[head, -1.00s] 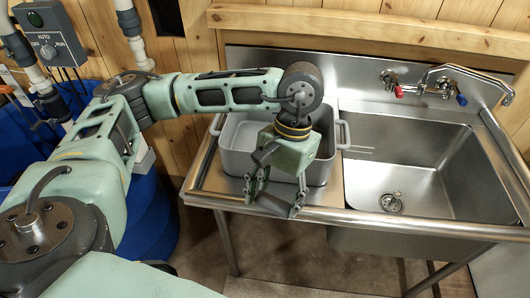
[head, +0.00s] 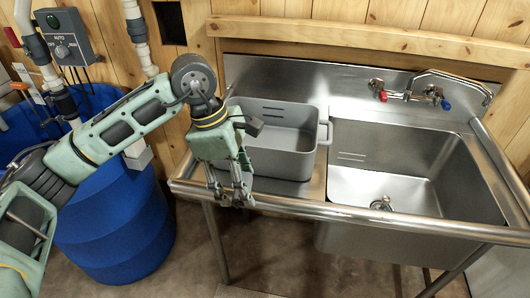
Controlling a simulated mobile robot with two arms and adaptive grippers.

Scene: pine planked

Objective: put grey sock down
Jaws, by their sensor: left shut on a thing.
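My left gripper (head: 233,199) hangs pointing down at the front-left edge of the steel sink unit, left of and in front of the grey tub. Its fingers are closed on a small grey thing, which I take for the grey sock; the fingers hide most of it and its outline is unclear. No other sock shows. My right gripper is not in view.
The grey tub (head: 284,164) with side handles stands on the sink's left drainboard and looks empty. The steel basin (head: 395,182) to its right is empty, with taps (head: 410,93) behind. A blue barrel (head: 125,225) stands left of the sink.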

